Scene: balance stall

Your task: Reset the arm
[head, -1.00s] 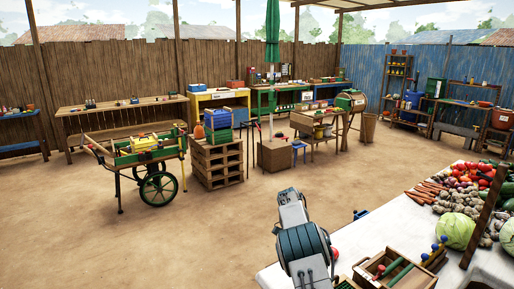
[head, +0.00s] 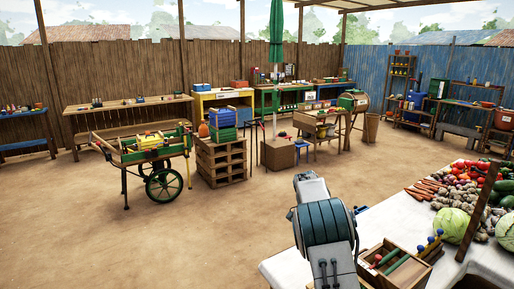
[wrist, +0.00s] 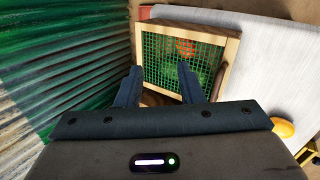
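My arm rises at the lower middle of the head view, and its end is hidden there behind its own links. In the wrist view my gripper (wrist: 158,85) has its two dark fingers spread apart with nothing between them. Beyond the fingertips is a wooden-framed box with green mesh (wrist: 185,55), with something red and green behind the mesh. I cannot tell whether the fingers touch it; they appear apart from it.
A white-topped table (head: 380,222) stands at the right with a wooden tray (head: 412,268), cabbages (head: 453,224) and other vegetables. Green corrugated sheeting (wrist: 60,60) is left in the wrist view. A green cart (head: 125,155) stands on open dirt floor at the left.

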